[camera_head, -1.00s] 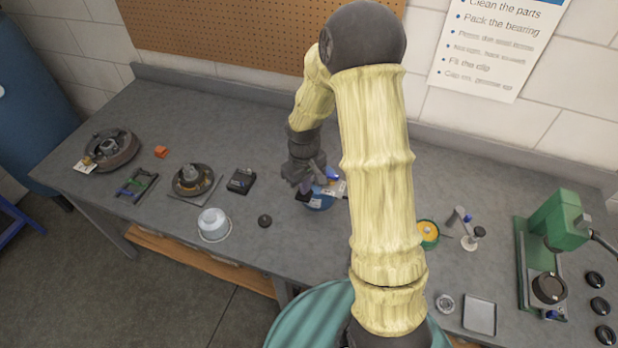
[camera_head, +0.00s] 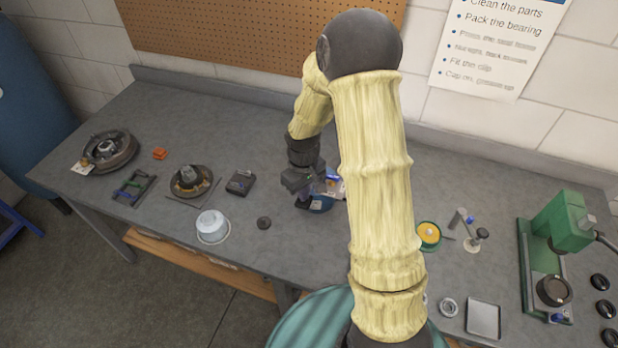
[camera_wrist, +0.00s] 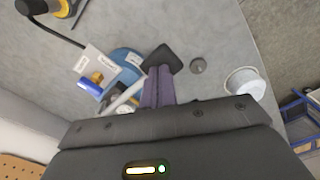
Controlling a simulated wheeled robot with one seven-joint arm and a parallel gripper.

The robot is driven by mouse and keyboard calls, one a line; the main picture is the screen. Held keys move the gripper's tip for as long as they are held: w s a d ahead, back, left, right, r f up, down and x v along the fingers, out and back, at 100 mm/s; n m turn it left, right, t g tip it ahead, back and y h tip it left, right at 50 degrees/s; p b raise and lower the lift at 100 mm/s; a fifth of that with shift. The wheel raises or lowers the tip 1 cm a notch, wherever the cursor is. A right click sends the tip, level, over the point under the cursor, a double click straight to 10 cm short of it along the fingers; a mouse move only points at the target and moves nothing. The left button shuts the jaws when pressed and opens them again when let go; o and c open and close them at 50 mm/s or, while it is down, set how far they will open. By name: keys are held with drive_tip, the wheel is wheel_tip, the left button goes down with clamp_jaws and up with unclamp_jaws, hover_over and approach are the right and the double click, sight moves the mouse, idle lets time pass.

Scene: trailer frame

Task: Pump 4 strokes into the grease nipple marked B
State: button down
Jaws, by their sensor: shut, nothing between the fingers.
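The blue unit (camera_wrist: 122,56) is partly hidden behind the fingers. White tags (camera_wrist: 100,65) stand by it, their lettering too small to read, so I cannot pick out nipple B. A blue and gold part (camera_wrist: 93,80) and a pale tube (camera_wrist: 125,98) lie beside it.
A yellow and black object with a black hose (camera_wrist: 62,33) shows at the wrist view's upper left. A dark round cap (camera_head: 263,223) and white tub (camera_head: 212,227) stand left of my gripper. A green press (camera_head: 556,235) stands far right. My arm hides part of the bench.

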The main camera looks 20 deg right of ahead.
drive_tip(key=shift+f+b, duration=0.8)
drive_tip(key=shift+f, duration=0.3)
wheel_tip(320, 180, up, 12)
drive_tip(key=p, duration=1)
drive_tip(key=shift+w+d, duration=0.3)
drive_tip(key=shift+w, duration=0.1)
drive_tip(key=shift+s+r, duration=0.1)
drive_tip(key=s+r+m+t+b, duration=0.2)
drive_tip(key=s+r+m+b, duration=0.2)
drive_tip(key=s+b, duration=0.4)
drive_tip(key=s, duration=0.6)
drive_tip(key=shift+m+t, duration=0.3)
drive_tip(key=shift+m, duration=0.1)
